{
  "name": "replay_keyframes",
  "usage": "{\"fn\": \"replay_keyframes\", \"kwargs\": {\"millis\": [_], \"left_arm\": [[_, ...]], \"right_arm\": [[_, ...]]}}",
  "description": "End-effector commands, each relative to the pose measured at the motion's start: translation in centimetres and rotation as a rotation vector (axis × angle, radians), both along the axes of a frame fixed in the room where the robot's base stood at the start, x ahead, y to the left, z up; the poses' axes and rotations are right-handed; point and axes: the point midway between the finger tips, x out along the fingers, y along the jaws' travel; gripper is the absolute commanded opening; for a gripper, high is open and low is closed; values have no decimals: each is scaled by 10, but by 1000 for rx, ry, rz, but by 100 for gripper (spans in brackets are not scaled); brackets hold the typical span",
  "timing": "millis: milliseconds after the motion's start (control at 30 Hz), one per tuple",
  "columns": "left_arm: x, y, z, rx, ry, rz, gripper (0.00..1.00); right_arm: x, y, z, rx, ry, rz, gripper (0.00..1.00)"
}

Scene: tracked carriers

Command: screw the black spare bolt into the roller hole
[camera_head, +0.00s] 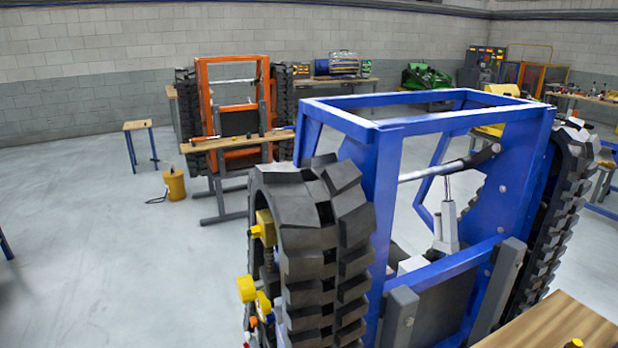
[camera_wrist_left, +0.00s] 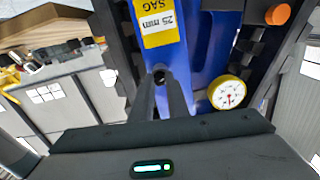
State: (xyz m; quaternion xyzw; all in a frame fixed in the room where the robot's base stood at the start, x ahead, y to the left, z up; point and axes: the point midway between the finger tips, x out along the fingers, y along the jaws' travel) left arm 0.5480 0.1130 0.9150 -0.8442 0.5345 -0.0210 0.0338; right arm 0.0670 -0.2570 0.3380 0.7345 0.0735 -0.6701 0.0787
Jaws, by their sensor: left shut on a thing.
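In the left wrist view my left gripper (camera_wrist_left: 161,82) points at the blue carrier frame (camera_wrist_left: 205,50), its fingers close together. A small dark round thing (camera_wrist_left: 159,75) shows at the fingertips; it appears to be the black spare bolt, mostly hidden by the fingers. I cannot make out the roller hole, nor whether the bolt touches anything. In the head view the blue carrier (camera_head: 380,150) stands close, with a black track (camera_head: 330,240) on its left side and yellow parts (camera_head: 246,288) low beside that track. Neither gripper shows in the head view.
A yellow "25 mm SAG" label (camera_wrist_left: 158,22), a round dial gauge (camera_wrist_left: 228,93) and an orange knob (camera_wrist_left: 277,14) surround my left fingers. A wooden tabletop (camera_head: 550,325) is at lower right. An orange carrier (camera_head: 203,95) stands behind. The floor at left is mostly clear.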

Motion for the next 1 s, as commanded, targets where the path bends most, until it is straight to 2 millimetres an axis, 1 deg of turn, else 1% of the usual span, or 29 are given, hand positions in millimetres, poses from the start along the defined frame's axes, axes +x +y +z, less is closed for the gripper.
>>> {"fn": "replay_keyframes", "kwargs": {"millis": [400,533,633,1000], "left_arm": [[0,0,-3,242,-516,0,0],[0,0,-2,307,-649,1,0],[0,0,0,328,-695,0,0],[0,0,-1,340,-719,-1,0]], "right_arm": [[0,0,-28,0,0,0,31],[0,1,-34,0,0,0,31],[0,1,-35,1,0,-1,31],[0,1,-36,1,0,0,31]]}}
